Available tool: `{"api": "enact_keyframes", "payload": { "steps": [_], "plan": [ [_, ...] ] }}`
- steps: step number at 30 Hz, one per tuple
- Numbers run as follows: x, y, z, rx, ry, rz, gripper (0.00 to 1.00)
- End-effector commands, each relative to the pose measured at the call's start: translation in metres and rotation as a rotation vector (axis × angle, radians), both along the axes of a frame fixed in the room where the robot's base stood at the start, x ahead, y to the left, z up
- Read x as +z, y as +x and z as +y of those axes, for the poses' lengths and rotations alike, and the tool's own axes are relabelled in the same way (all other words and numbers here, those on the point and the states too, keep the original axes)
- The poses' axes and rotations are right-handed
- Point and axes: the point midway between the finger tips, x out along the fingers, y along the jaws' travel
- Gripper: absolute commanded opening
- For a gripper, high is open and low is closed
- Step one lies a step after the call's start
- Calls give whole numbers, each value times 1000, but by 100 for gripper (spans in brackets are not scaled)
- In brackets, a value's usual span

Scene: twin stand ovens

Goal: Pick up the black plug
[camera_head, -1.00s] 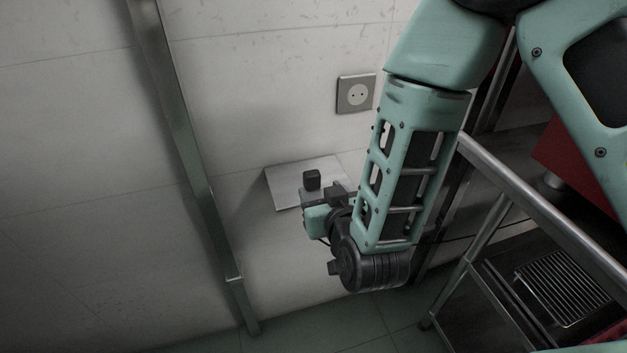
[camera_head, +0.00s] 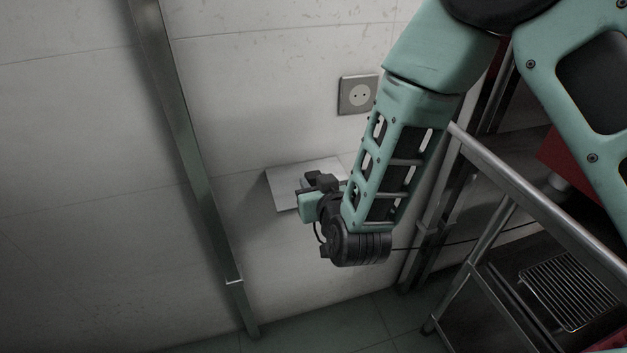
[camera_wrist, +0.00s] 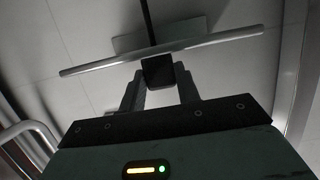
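The black plug (camera_wrist: 157,71) shows in the wrist view as a small dark block at the edge of a thin pale shelf (camera_head: 284,188). In the head view the plug is hidden behind my gripper (camera_head: 322,181). My gripper also shows in the wrist view (camera_wrist: 159,78), with one finger on each side of the plug. The fingers are apart, with a narrow gap visible beside the plug. I cannot tell whether either finger touches it.
A wall socket (camera_head: 358,95) is above the shelf. A metal post (camera_head: 184,140) stands to the left. A metal rack (camera_head: 520,180) with a wire grate (camera_head: 568,291) is on the right. The wall between post and shelf is clear.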

Motion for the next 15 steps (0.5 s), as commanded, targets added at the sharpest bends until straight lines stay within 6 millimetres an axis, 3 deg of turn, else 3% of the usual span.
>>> {"api": "enact_keyframes", "payload": {
  "steps": [15],
  "plan": [
    [18,-20,-5,2,1,0,5]
  ]
}}
